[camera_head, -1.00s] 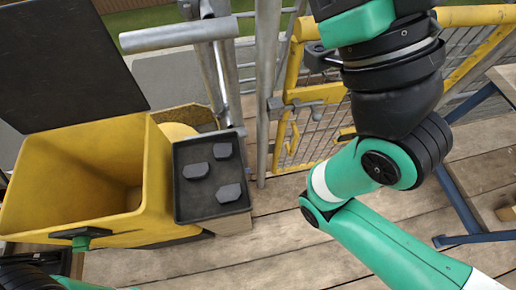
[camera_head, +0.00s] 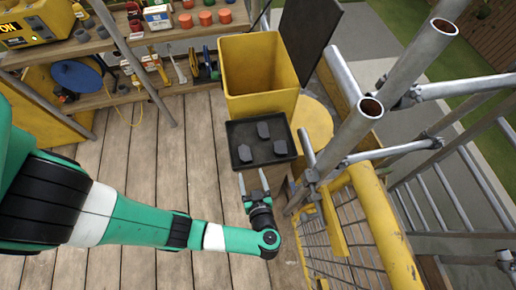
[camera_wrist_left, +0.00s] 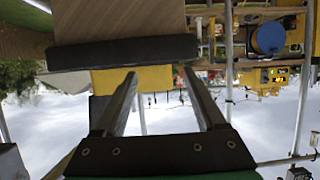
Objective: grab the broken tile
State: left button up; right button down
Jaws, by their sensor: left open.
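Three dark grey tile pieces lie apart in a shallow black tray (camera_head: 236,158) in the head view. They are a left piece (camera_head: 244,153), a middle piece (camera_head: 263,130) and a right piece (camera_head: 280,147). I cannot tell which is the broken tile. My left gripper (camera_head: 252,177) is open and empty, its fingers pointing at the tray's near edge. In the left wrist view its fingers (camera_wrist_left: 159,76) stand apart with nothing between them. A dark edge, seemingly the tray's (camera_wrist_left: 125,53), crosses just beyond the fingertips, and no tile piece shows there. My right gripper is out of view.
A yellow bin (camera_head: 258,75) with a raised black lid (camera_head: 308,35) stands behind the tray. Scaffold poles (camera_head: 350,135) and a yellow mesh gate (camera_head: 375,235) stand close on the right. A shelf (camera_head: 110,45) with tools is at the back left. The plank floor (camera_head: 140,160) is clear.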

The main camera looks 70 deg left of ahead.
aim_at(245, 154)
pick_arm(q)
jog(key=x, duration=0.2)
jog(key=b+x, duration=0.1)
jog(key=x, duration=0.3)
jog(key=shift+s+a+r+b, duration=0.25)
jog(key=shift+r+b, duration=0.1)
jog(key=shift+w, duration=0.15)
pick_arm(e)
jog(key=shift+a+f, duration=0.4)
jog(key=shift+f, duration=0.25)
pick_arm(q)
jog(key=b+x, duration=0.2)
jog(key=x, duration=0.3)
jog(key=shift+a+f, duration=0.1)
jog(key=shift+a, duration=0.05)
jog(key=shift+w+a, duration=0.1)
jog(key=shift+a, duration=0.1)
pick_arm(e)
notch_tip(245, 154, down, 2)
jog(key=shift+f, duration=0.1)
pick_arm(q)
grip_shut()
